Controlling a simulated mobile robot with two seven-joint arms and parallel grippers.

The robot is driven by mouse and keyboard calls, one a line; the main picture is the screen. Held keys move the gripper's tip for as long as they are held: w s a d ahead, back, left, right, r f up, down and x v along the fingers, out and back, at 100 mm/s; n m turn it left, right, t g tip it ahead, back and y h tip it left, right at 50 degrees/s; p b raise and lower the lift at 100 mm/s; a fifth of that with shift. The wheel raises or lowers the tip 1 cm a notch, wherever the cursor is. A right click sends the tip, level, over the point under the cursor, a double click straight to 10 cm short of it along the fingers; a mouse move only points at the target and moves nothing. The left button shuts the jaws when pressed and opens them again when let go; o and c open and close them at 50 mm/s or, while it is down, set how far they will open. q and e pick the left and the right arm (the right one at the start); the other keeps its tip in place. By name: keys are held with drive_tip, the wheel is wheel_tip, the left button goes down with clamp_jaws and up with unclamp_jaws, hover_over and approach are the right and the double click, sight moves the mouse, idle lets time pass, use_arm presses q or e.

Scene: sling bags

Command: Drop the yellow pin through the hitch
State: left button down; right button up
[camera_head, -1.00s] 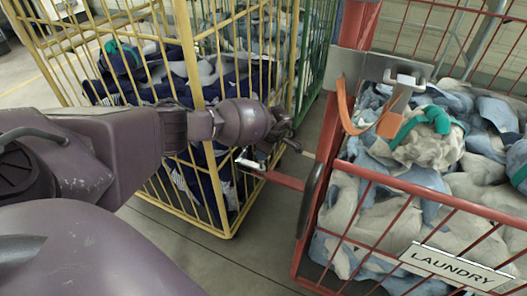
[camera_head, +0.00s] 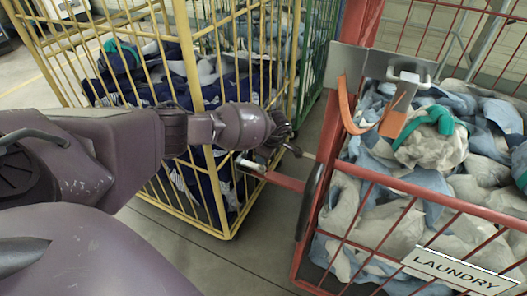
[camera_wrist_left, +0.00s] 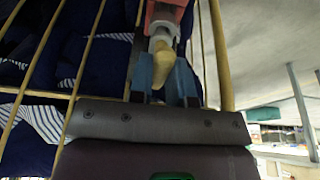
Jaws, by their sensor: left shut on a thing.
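My left gripper (camera_head: 287,146) reaches in from the left, between the yellow cage cart (camera_head: 229,236) and the red laundry cart (camera_head: 420,190). In the left wrist view its two blue fingers (camera_wrist_left: 162,82) are shut on the pale yellow pin (camera_wrist_left: 161,66). The red tow bar (camera_head: 284,181) runs from the red cart toward the yellow one and ends in a silver hitch piece (camera_head: 250,165), below and left of the gripper. In the wrist view a silver part (camera_wrist_left: 162,33) and red metal (camera_wrist_left: 164,12) lie just beyond the pin. I cannot tell whether the pin's lower end is in the hitch hole.
Both carts hold heaps of cloth. A grey bracket (camera_head: 350,72) with an orange strap (camera_head: 347,112) sits on the red cart's near corner. A LAUNDRY sign (camera_head: 458,270) hangs on its front. A green cart (camera_head: 318,60) stands behind. Bare floor (camera_head: 190,245) shows below the tow bar.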

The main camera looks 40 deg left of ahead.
use_arm(q)
drive_tip(key=shift+f, duration=0.6)
use_arm(e)
drive_tip(key=shift+s+f, duration=0.15)
drive_tip(key=shift+f, duration=0.15)
use_arm(q)
drive_tip(key=c, duration=1)
unclamp_jaws()
use_arm(e)
drive_tip(key=shift+r, duration=0.1)
use_arm(q)
drive_tip(key=v, duration=0.3)
drive_tip(key=shift+w+a, duration=0.1)
drive_tip(key=shift+w, duration=0.05)
drive_tip(key=p+v, duration=0.2)
drive_tip(key=v, duration=0.5)
drive_tip(key=shift+r, duration=0.55)
use_arm(e)
drive_tip(key=r, duration=0.1)
drive_tip(key=w+r, duration=0.1)
drive_tip(key=r, duration=0.1)
drive_tip(key=shift+w+d, duration=0.15)
drive_tip(key=shift+w, duration=0.2)
